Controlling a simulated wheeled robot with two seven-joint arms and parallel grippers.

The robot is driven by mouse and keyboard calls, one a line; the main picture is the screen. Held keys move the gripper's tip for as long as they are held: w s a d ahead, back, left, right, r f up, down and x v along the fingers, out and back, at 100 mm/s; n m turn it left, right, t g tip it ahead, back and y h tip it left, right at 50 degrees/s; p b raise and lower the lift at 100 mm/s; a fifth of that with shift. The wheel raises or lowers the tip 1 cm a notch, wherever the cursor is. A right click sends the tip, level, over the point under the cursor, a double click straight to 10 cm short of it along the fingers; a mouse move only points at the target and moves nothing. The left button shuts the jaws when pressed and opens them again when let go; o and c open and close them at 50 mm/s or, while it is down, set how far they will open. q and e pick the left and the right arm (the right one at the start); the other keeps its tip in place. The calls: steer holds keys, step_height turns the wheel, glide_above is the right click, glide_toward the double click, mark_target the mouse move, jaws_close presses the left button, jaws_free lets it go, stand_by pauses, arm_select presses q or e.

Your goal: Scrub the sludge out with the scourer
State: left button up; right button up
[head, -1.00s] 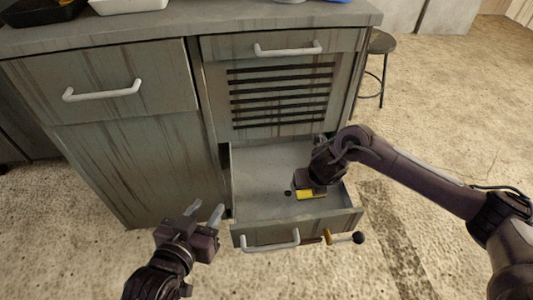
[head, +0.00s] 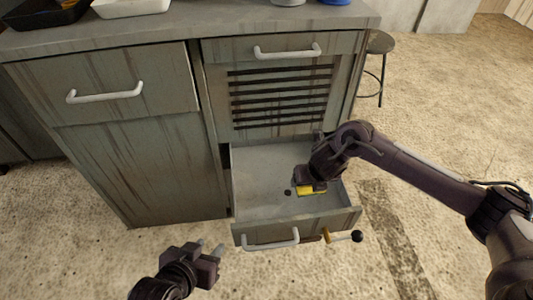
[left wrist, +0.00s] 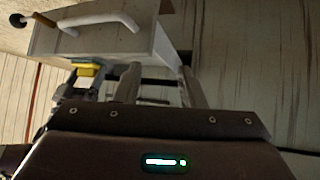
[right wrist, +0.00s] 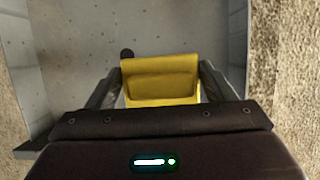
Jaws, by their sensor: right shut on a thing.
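The yellow scourer (head: 312,189) is held in my right gripper (head: 310,180), down inside the open bottom drawer (head: 258,205). In the right wrist view the scourer (right wrist: 160,80) sits between the two fingers. A small dark spot of sludge (head: 288,192) is on the drawer floor just left of the scourer; a dark spot (right wrist: 127,54) also shows beyond the scourer's edge in the right wrist view. My left gripper (head: 209,249) is open and empty, in front of the drawer at its left. The left wrist view shows its fingers apart (left wrist: 160,90).
The drawer's front has a white handle (head: 270,240) and a black-knobbed lever (head: 345,236) sticking out at the right. The cabinet's louvred panel (head: 280,98) stands behind it. Trays (head: 130,7) lie on the countertop. A stool (head: 380,45) stands at the back right.

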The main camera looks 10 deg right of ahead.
arm_select(q)
steer(key=s+a+f+g+y+p, duration=0.1)
steer(key=s+a+f+g, duration=0.1)
steer(key=s+f+g, duration=0.1)
steer(key=shift+s+f+g, duration=0.3)
steer(key=shift+s+f, duration=0.35)
steer(key=shift+s, duration=0.7)
steer(key=shift+a, duration=0.1)
